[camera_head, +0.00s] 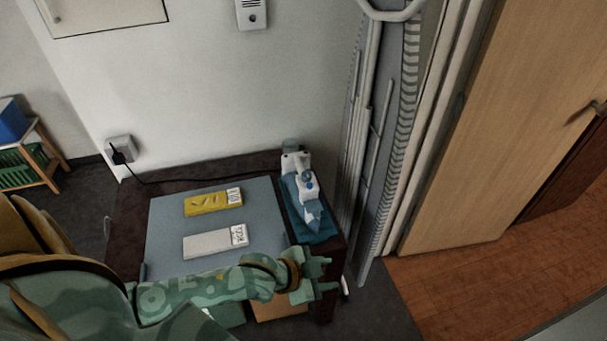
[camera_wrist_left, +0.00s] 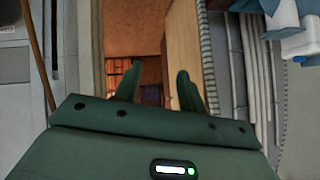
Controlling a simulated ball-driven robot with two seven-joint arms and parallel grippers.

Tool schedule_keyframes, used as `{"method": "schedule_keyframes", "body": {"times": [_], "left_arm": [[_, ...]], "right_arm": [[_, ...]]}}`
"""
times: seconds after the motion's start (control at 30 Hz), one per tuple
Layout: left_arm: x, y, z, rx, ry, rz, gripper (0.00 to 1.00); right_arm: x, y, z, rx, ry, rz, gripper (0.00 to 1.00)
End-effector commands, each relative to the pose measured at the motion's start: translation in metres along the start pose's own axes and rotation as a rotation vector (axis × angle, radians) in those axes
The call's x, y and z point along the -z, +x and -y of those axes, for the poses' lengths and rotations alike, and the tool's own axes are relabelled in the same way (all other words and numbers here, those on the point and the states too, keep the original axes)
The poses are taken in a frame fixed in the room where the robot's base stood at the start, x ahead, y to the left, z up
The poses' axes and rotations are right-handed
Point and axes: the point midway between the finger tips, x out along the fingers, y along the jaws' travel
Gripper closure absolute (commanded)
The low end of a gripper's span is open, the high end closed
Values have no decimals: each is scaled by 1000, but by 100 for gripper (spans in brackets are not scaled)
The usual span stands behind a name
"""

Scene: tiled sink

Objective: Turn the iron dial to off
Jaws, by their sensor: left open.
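The white and blue iron (camera_head: 311,207) rests on a folded teal cloth (camera_head: 327,229) at the right end of the dark table. A blue round part, perhaps the dial (camera_head: 308,177), shows on its upper side; its setting is too small to read. My left gripper (camera_head: 328,276) is open and empty, in front of the iron and slightly right of it, apart from it. In the left wrist view the open fingers (camera_wrist_left: 159,78) point past the table, with parts of the iron (camera_wrist_left: 300,45) at the upper right edge. My right gripper is out of view.
A grey-blue mat (camera_head: 165,235) on the table holds a yellow packet (camera_head: 205,202) and a white packet (camera_head: 208,243). A black cord (camera_head: 170,182) runs from the wall socket (camera_head: 119,147). A folded ironing board (camera_head: 385,130) stands right of the iron. Wooden floor (camera_head: 470,285) is clear.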

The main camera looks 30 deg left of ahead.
Motion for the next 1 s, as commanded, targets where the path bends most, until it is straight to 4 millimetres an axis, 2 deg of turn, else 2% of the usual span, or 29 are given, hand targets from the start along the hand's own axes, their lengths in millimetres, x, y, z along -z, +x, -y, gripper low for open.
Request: {"method": "schedule_keyframes", "body": {"times": [0.07, 0.17, 0.27, 0.3, 0.4, 0.43, 0.53, 0.67, 0.77, 1.0], "left_arm": [[-9, 7, 21, -37, -41, -43, 60], [-30, 8, 69, -41, -145, -90, 60], [-56, -7, 146, 31, -270, -136, 60], [-64, -17, 177, 73, -313, -158, 60], [-76, -40, 233, 157, -384, -206, 60], [-78, -46, 245, 177, -397, -218, 60], [-82, -59, 269, 218, -425, -245, 60], [-84, -54, 278, 230, -435, -255, 60], [-83, -39, 280, 229, -434, -255, 60], [-77, 11, 291, 227, -434, -253, 60]], "right_arm": [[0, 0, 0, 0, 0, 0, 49], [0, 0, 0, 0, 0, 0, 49], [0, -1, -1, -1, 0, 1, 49], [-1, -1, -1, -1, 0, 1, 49], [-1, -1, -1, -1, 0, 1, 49], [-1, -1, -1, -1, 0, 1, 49], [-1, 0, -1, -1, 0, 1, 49], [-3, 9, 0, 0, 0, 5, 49], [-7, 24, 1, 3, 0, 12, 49], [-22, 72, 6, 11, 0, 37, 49]]}}
